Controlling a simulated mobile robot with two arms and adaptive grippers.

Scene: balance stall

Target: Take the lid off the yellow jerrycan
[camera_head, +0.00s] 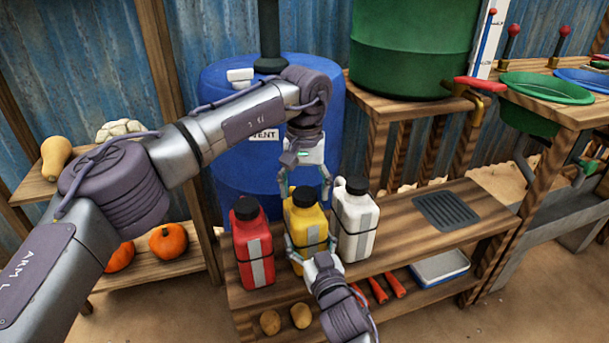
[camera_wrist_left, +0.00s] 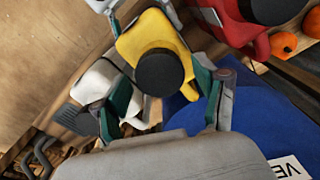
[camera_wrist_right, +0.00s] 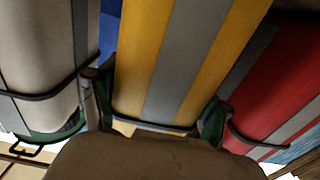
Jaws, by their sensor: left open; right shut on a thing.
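The yellow jerrycan (camera_head: 308,228) stands upright on the wooden bench between the red jerrycan (camera_head: 252,245) and the white jerrycan (camera_head: 353,222). Its black lid (camera_head: 304,196) is on; the lid also shows in the left wrist view (camera_wrist_left: 160,72). My right gripper (camera_head: 309,250) is shut on the yellow jerrycan's lower body from the front; its fingers sit on both sides of the body in the right wrist view (camera_wrist_right: 155,115). My left gripper (camera_head: 305,190) is open and points down, its fingers on either side of the lid and apart from it.
A blue barrel (camera_head: 225,130) stands behind the bench, and a green tank (camera_head: 415,50) is at the back. A dark drain grid (camera_head: 446,211) lies on the bench at right. Pumpkins (camera_head: 168,240) sit on a shelf at left. The lower shelf holds a tray (camera_head: 440,267).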

